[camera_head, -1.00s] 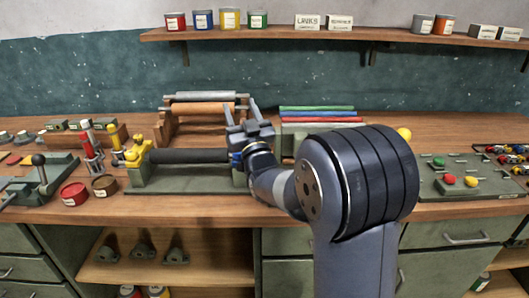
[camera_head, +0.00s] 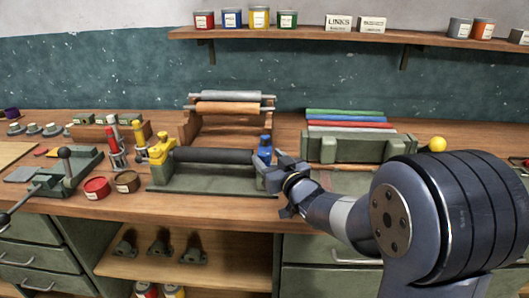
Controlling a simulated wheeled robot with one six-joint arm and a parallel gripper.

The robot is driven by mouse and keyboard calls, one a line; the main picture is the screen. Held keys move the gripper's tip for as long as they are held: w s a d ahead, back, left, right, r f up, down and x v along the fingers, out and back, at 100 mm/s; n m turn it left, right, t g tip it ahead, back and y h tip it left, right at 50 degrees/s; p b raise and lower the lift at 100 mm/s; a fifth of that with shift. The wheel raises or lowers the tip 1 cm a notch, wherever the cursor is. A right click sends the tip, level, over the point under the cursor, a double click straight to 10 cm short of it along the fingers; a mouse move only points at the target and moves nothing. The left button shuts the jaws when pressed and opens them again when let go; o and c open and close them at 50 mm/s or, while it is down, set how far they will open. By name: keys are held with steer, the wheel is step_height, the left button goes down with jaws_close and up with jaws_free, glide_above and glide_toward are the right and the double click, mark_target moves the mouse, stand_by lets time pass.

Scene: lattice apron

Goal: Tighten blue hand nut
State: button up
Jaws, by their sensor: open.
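The blue hand nut (camera_head: 265,146) stands upright at the right end of a green roller stand (camera_head: 213,187) on the bench. A black roller (camera_head: 212,156) lies across this stand, and a yellow hand nut (camera_head: 160,146) is at its left end. My gripper (camera_head: 279,172) is open, just right of and slightly below the blue nut, close to the stand's right end block. Whether it touches the block cannot be told. The lower part of the blue nut is partly hidden.
A wooden rack with grey and orange rollers (camera_head: 229,107) stands behind. A green tray with coloured bars (camera_head: 361,149) is at the back right. Bench is clear along the front edge.

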mark_target(267, 156)
steer(key=shift+x, duration=1.75)
steer(key=shift+c, duration=0.4)
steer(key=c, duration=0.9)
steer(key=shift+o, duration=0.2)
